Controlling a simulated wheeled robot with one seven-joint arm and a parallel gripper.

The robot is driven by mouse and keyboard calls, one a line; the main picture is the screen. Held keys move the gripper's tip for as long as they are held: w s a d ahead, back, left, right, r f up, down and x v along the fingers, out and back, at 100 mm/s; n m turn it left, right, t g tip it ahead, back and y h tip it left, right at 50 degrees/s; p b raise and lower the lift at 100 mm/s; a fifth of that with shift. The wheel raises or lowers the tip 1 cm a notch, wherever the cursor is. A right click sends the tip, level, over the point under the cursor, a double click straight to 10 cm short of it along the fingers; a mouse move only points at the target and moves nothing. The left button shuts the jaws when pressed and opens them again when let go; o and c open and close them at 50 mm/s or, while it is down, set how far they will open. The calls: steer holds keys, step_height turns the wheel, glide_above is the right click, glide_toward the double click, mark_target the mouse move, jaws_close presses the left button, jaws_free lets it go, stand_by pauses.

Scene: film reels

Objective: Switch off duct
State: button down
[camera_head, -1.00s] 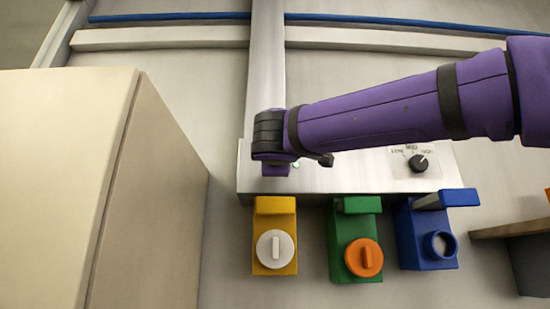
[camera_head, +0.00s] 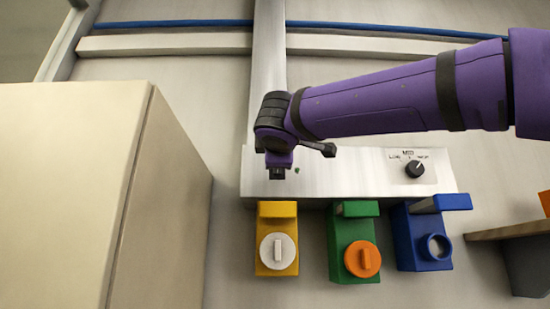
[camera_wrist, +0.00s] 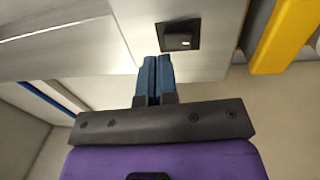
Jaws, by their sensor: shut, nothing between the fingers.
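The duct switch is a small black rocker (camera_head: 277,174) in a dark frame, at the left end of the pale metal panel (camera_head: 350,175). The rocker also shows close up in the wrist view (camera_wrist: 178,38). The small lamp (camera_head: 297,170) beside it looks dark. My gripper (camera_wrist: 157,62) is shut and empty, its blue fingers side by side. Its tips lie close to the switch's edge in the wrist view; I cannot tell whether they touch. In the head view the purple wrist is just above the switch and hides the fingers.
A black selector knob (camera_head: 414,169) is at the panel's right. Below the panel hang yellow (camera_head: 277,210), green (camera_head: 340,225) and blue (camera_head: 407,240) holders. A large beige cabinet (camera_head: 70,190) stands close at left. A brown shelf (camera_head: 510,231) is at lower right.

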steer(key=s+r, duration=0.2)
steer(key=s, duration=0.8)
steer(key=shift+s+a, duration=0.2)
steer(key=shift+s, duration=0.2)
steer(key=shift+r, duration=0.1)
steer(key=s+d+f+m+g+h, duration=0.1)
steer(key=d+f+m+g, duration=0.3)
steer(key=d+f, duration=0.7)
steer(key=s+d+f+m+g+h, duration=0.15)
steer(key=d+f+m+g, duration=0.25)
steer(key=d+f, duration=0.75)
steer(key=s+d+f+m+g+y, duration=0.1)
steer(key=s+f+m+g, duration=0.1)
steer(key=f, duration=0.7)
steer(key=s+d+f+m+g+y, duration=0.1)
steer(key=s+f+m+g, duration=0.1)
steer(key=s+f+m, duration=0.2)
steer(key=s+d+f+m+g+y, duration=0.1)
steer(key=s+f+m+g, duration=0.1)
steer(key=s+f, duration=0.5)
step_height(320, 180, down, 7)
steer(key=shift+s+d+r+m, duration=0.15)
steer(key=shift+s+d+m, duration=0.25)
steer(key=shift+m, duration=0.4)
steer(key=c, duration=1.8)
jaws_free()
